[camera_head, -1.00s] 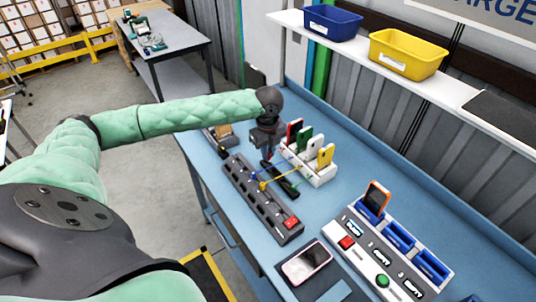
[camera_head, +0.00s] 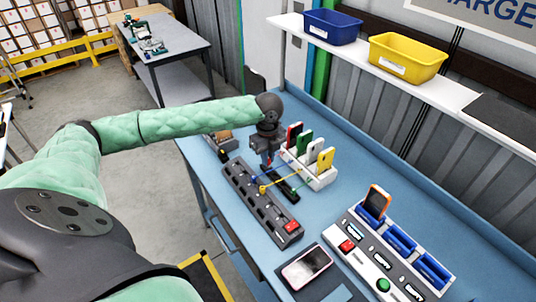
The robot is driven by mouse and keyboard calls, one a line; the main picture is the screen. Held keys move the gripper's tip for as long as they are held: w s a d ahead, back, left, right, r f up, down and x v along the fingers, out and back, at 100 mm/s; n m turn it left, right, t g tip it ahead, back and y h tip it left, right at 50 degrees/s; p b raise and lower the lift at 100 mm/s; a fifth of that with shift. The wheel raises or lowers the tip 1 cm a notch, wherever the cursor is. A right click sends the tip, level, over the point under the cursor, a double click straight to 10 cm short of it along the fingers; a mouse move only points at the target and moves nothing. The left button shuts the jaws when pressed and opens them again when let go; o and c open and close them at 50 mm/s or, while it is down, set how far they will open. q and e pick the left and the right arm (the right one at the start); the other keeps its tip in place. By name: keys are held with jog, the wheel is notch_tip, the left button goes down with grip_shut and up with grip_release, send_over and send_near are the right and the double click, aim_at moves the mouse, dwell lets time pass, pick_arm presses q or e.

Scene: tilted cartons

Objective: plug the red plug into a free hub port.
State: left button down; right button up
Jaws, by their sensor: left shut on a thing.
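The hub (camera_head: 258,203) is a long dark strip with a row of ports and a red switch (camera_head: 291,227) at its near end. A blue plug (camera_head: 253,177) and a yellow plug (camera_head: 262,189) stand at the hub, with a yellow cable running right. My left gripper (camera_head: 268,160) points down just beyond the hub's far right side. It is shut on the red plug (camera_head: 270,163), only a sliver of which shows between the fingers. The plug looks apart from the hub ports. My right gripper is not in view.
A black holder (camera_head: 292,192) lies right of the hub. A white rack (camera_head: 321,181) with several coloured phones stands behind it. A charging dock (camera_head: 388,255) with an orange phone (camera_head: 378,200) is at right. A pink phone (camera_head: 307,267) lies in front on a dark mat.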

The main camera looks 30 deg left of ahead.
aim_at(268, 166)
pick_arm(q)
jog(key=shift+f+b, duration=0.35)
jog(key=shift+f, duration=2.1)
jog(key=a+p, duration=0.1)
jog(key=a, duration=0.9)
jog(key=shift+w+a, duration=0.3)
jog(key=shift+f, duration=0.1)
dwell(0.4)
jog(key=shift+f+b, duration=0.5)
jog(key=shift+f, duration=1.9)
jog(key=shift+f, duration=0.7)
dwell(0.6)
